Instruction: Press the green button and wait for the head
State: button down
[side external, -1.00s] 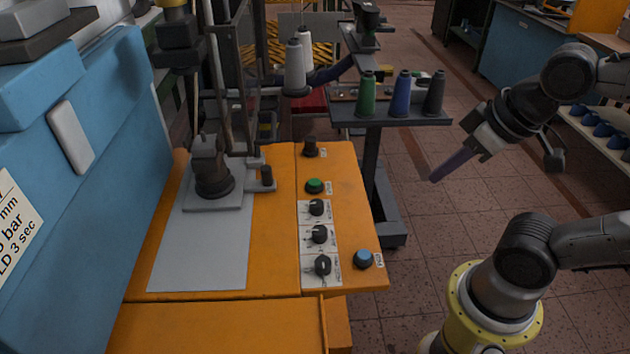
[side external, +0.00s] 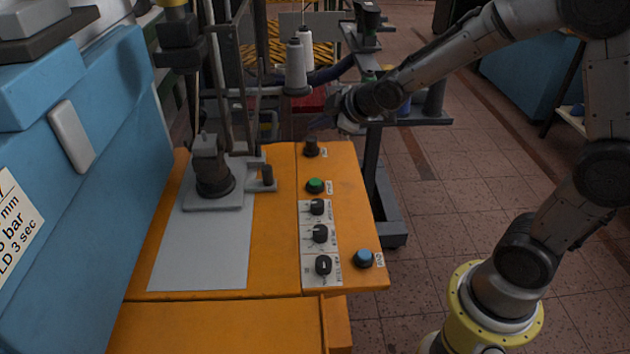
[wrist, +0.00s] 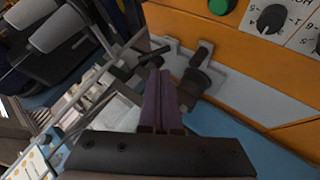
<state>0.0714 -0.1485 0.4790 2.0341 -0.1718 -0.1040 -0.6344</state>
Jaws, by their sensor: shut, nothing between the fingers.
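The green button (side external: 315,186) sits on the right strip of the orange panel (side external: 275,240), between a black knob (side external: 311,147) above it and several dials below. It also shows at the top of the wrist view (wrist: 221,5). My gripper (side external: 318,123) is above the back edge of the panel, beyond the green button and apart from it. Its purple fingers (wrist: 161,100) are closed together and empty in the wrist view. The head (side external: 179,42) of the machine hangs at the upper left, above a grey clamp (side external: 211,172) on a grey plate (side external: 200,250).
A blue button (side external: 363,259) is at the panel's front right. Thread spools (side external: 296,67) and a dark stand (side external: 372,170) are behind and right of the panel. A blue cabinet (side external: 80,200) fills the left. The floor to the right is open.

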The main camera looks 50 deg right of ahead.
aim_at(319, 183)
jog(key=shift+s+d+f+g, duration=0.1)
jog(key=shift+d+f+g, duration=0.1)
jog(key=shift+f, duration=0.7)
jog(key=shift+d+f+g, duration=0.1)
jog(key=shift+f+g, duration=0.1)
jog(key=shift+f, duration=0.7)
jog(key=shift+f, duration=0.1)
jog(key=shift+f, duration=4.3)
jog(key=shift+f, duration=0.1)
jog(key=shift+f, duration=0.3)
jog(key=shift+f, duration=0.5)
jog(key=shift+r, duration=0.9)
